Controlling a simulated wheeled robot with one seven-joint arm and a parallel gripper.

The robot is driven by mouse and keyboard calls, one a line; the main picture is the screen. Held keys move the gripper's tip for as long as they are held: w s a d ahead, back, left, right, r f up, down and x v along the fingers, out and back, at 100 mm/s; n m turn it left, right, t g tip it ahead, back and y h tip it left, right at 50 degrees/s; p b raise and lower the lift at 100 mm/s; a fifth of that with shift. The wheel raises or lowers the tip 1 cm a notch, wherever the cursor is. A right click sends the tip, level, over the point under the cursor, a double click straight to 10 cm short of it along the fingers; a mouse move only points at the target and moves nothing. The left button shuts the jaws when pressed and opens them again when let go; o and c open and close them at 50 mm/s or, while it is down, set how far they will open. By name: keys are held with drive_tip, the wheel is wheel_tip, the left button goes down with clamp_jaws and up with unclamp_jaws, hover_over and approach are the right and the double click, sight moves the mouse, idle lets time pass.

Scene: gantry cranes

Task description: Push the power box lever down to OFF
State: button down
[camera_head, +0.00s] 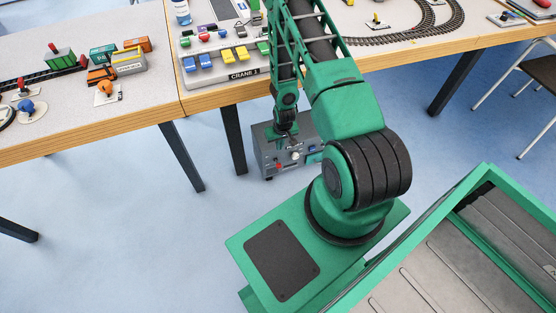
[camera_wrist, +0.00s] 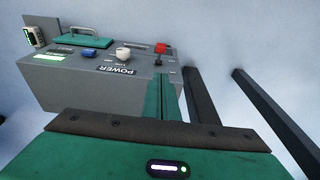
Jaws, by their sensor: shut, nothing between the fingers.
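The grey power box (camera_head: 268,150) stands on the floor below the table edge, partly hidden by my arm. It also shows in the wrist view (camera_wrist: 90,85), with an upside-down "POWER" label. A lever with a red knob (camera_wrist: 160,48) on a dark stem stands out at the box's right end there. The red knob also shows low on the box front in the head view (camera_head: 279,166). My gripper (camera_wrist: 163,80) is shut and empty, its green fingers reaching toward the lever. I cannot tell whether they touch it, or the lever's setting.
A white knob (camera_wrist: 123,54), a blue part (camera_wrist: 89,52) and a green handled panel (camera_wrist: 82,41) are on the box. The crane control panel (camera_head: 222,78) lies on the table above. Dark table legs (camera_head: 233,140) stand near the box. Blue floor is free to the left.

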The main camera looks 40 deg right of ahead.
hover_over(278, 164)
wheel_tip(278, 164, down, 12)
drive_tip(key=shift+s+f, duration=0.1)
drive_tip(key=shift+f, duration=0.05)
drive_tip(key=shift+s+a+f, duration=0.1)
drive_tip(key=shift+f, duration=0.55)
